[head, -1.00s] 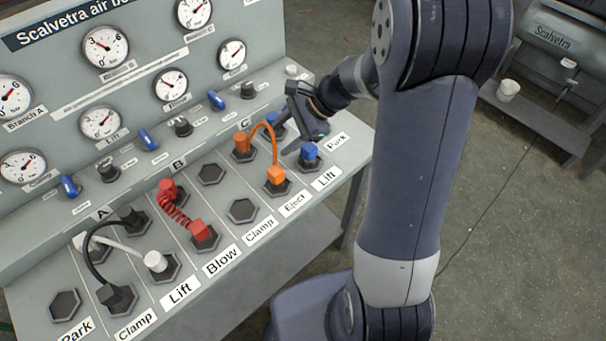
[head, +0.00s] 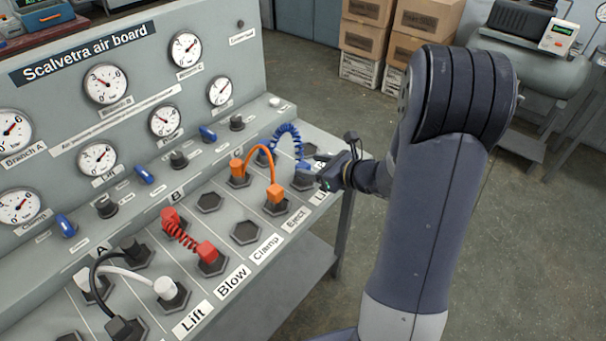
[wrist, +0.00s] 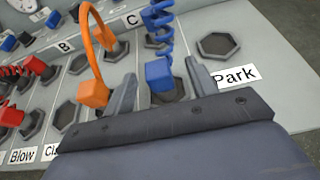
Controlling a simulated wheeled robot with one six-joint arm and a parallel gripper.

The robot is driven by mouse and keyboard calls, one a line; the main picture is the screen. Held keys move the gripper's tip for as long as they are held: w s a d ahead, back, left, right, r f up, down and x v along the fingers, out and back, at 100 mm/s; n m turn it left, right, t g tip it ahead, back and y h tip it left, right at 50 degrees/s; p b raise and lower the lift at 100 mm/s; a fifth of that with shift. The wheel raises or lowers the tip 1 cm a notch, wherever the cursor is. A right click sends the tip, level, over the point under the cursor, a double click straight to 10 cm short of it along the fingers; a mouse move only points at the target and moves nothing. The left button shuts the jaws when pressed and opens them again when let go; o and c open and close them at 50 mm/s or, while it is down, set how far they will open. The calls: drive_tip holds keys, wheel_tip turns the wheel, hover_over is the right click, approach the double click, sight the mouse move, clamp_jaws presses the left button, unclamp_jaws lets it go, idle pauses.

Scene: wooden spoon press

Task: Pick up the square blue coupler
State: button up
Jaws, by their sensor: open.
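The square blue coupler (head: 304,167) sits at a socket on the right end of the board, on one end of a coiled blue hose (head: 288,132). In the wrist view the coupler (wrist: 159,75) is a blue block between my two fingers, seemingly apart from both. My gripper (wrist: 162,80) is open, with one finger on each side of it. In the head view my gripper (head: 328,174) is just right of the coupler, and its fingertips are hard to make out. The hose's other end (wrist: 155,12) is farther back on the board.
An orange hose (head: 271,163) arches close by on the left, its near plug (wrist: 93,93) beside my left finger. A red coiled hose (head: 180,232) and black and white hoses lie farther left. An empty socket (wrist: 218,45) lies right of the coupler.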

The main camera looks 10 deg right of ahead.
sight(298, 166)
drive_tip(key=x, duration=0.5)
drive_tip(key=shift+a+f, duration=0.3)
drive_tip(key=shift+f, duration=0.1)
drive_tip(key=shift+c, duration=0.2)
drive_tip(key=c, duration=1.1)
